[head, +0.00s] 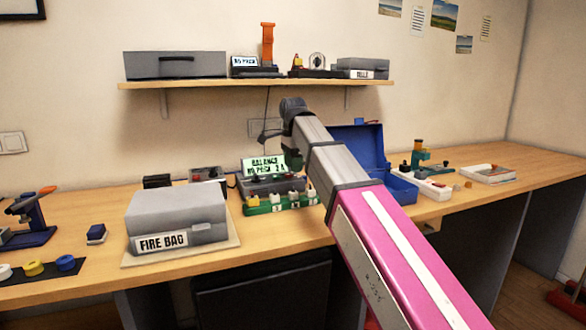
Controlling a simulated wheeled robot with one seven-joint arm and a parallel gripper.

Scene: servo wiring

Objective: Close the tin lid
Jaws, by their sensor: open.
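A blue tin (402,187) stands on the bench right of centre, partly hidden behind my arm. Its blue lid (360,146) is raised and leans back toward the wall. My gripper (272,137) is at the far end of my arm, left of the lid and above the bench. It is small, dark and partly hidden by my wrist; it looks open, with nothing seen in it. In the picture it is apart from the lid; the depth between them is hard to judge.
A charger with a lit display (264,163) and a green board (262,207) lie below my gripper. A grey fire bag box (178,210) stands to the left. A loaded wall shelf (240,86) hangs above. A white strip (436,189) is right of the tin.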

